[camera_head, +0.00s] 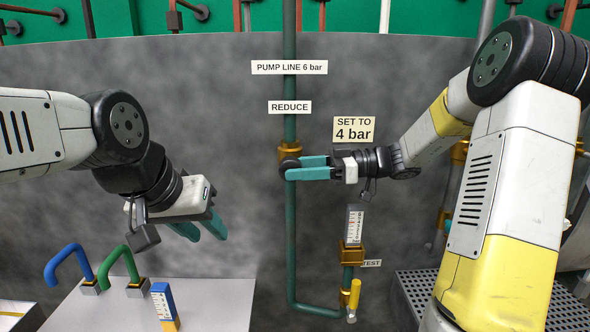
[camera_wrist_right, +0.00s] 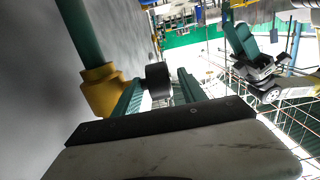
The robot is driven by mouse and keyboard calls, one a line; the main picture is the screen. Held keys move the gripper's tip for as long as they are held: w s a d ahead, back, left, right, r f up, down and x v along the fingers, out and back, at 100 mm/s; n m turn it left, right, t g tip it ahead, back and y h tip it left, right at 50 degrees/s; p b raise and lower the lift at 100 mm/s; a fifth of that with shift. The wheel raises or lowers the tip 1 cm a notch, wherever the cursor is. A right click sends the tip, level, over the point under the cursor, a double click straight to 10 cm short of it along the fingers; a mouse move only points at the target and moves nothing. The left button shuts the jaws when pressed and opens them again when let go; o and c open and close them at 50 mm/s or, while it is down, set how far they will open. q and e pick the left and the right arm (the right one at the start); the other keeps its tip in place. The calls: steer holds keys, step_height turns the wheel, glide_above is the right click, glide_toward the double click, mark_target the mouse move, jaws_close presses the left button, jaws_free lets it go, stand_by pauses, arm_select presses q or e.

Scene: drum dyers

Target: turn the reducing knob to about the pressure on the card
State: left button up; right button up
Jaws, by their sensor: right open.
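The reducing knob (camera_head: 289,163) is black and sits on a brass fitting (camera_head: 285,149) of the green pipe, below the "REDUCE" label (camera_head: 290,107). It also shows in the right wrist view (camera_wrist_right: 158,78). My right gripper (camera_head: 291,168) is open, its teal fingers on either side of the knob; I cannot tell whether they touch it. The card (camera_head: 354,129) reads "SET TO 4 bar". A white upright gauge (camera_head: 354,224) stands on a brass base lower right; its reading is too small to tell. My left gripper (camera_head: 203,230) is open and empty, away from the pipe at the left.
A yellow-handled valve (camera_head: 355,293) sits below the gauge near a "TEST" label (camera_head: 371,263). A pale table (camera_head: 215,300) at lower left carries blue (camera_head: 68,258) and green (camera_head: 122,258) bent handles. A "PUMP LINE 6 bar" label (camera_head: 289,67) is above.

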steer(key=d, duration=0.7)
steer(key=shift+d+r, duration=0.2)
steer(key=shift+r, duration=0.05)
steer(key=s+a+f+m+h, duration=0.3)
steer(key=s+m+h, duration=0.45)
steer(key=s, duration=0.45)
steer(key=s+d+m+t+h, duration=0.6)
steer(key=s+d+m+h, duration=0.1)
steer(key=m, duration=0.3)
steer(key=shift+s+d+f, duration=0.15)
steer(key=shift+s+d, duration=0.2)
